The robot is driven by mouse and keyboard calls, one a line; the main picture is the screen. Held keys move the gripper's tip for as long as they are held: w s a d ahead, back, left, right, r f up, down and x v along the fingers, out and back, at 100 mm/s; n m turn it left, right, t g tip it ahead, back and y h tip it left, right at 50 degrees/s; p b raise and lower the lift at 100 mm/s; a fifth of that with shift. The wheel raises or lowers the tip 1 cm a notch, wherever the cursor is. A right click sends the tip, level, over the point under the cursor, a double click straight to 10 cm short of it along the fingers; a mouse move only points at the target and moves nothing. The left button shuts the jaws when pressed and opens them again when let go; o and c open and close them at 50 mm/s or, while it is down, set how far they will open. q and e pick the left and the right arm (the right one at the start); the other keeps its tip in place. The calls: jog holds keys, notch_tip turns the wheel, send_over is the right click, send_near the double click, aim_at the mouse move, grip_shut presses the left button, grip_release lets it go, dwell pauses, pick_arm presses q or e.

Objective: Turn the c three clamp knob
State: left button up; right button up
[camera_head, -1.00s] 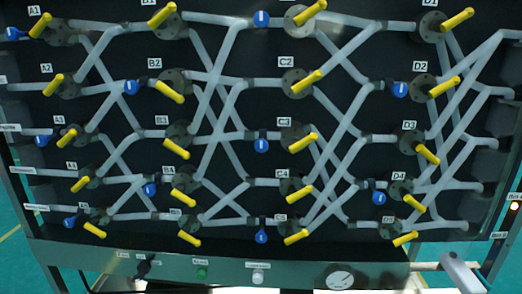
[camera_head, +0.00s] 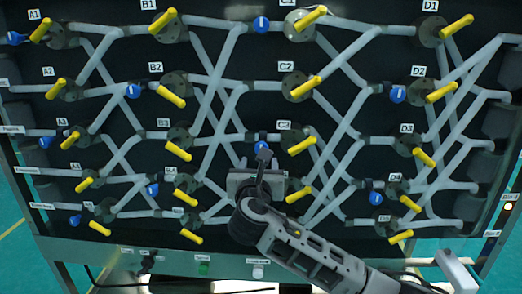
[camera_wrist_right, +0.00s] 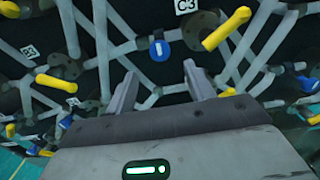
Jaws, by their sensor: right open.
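The panel's C3 valve has a yellow handle (camera_head: 301,145), which also shows in the right wrist view (camera_wrist_right: 226,28) below and right of the C3 label (camera_wrist_right: 185,5). A round blue knob (camera_wrist_right: 160,48) with a white mark sits on the pipe left of this valve; in the head view the blue knob (camera_head: 261,148) is partly covered by my right arm. My right gripper (camera_wrist_right: 160,78) is open and empty, its two fingers pointing at the panel just below the blue knob, one to each side. In the head view the right gripper (camera_head: 258,166) is partly hidden by its own wrist. My left gripper is not in view.
Grey pipes cross the dark panel around the gripper, with several other yellow handles and blue knobs. The C4 handle (camera_head: 298,193) is close to the right of my gripper. A lower rail carries a green button (camera_head: 203,269) and a white one (camera_head: 258,270).

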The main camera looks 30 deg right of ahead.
jog(key=x, duration=0.8)
jog(key=shift+w, duration=0.1)
jog(key=c, duration=1)
